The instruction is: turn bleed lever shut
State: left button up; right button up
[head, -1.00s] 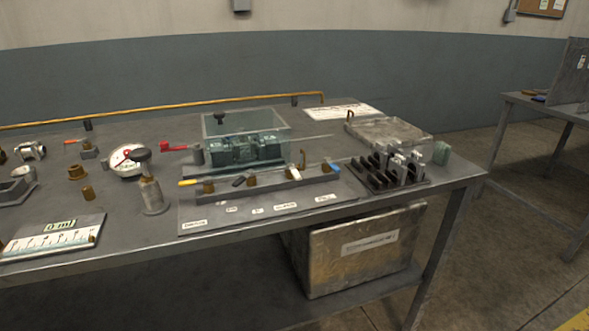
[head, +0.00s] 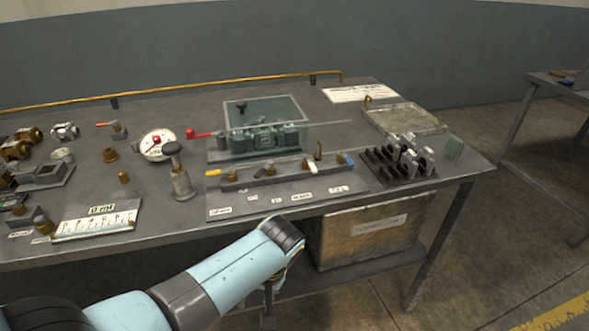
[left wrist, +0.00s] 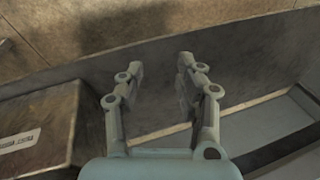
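A valve manifold (head: 285,175) lies along the front of the bench, with a row of small levers over white label tags. The tags are too small to read, so I cannot tell which is the bleed lever. My left gripper (head: 268,308) hangs below the bench's front edge, apart from the levers. In the left wrist view its two fingers (left wrist: 158,76) are spread with nothing between them. My right gripper is not in view.
A gauge (head: 158,145), a red-handled lever (head: 198,134) and a clear-covered box (head: 265,125) stand behind the manifold. A black rack (head: 385,168) of grey clamps stands to its right. A metal box (head: 370,232) sits on the shelf below. The bench's front edge lies between gripper and levers.

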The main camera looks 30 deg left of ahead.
aim_at(313, 167)
pick_arm(q)
jog(key=w+d+r+n+t+p, duration=0.1)
jog(key=w+r+p, duration=0.1)
jog(key=w+r, duration=0.65)
jog(key=w+d+r+t+p, duration=0.1)
jog(key=w+r+t+p, duration=0.3)
jog(key=r, duration=0.8)
jog(key=w+d+r+n+g+p, duration=0.1)
jog(key=w+r, duration=0.7)
jog(key=r, duration=0.2)
jog(key=x, duration=1.1)
jog(key=shift+a+r+b, duration=0.15)
jog(key=shift+a+b, duration=0.15)
jog(key=shift+b, duration=0.1)
grip_shut()
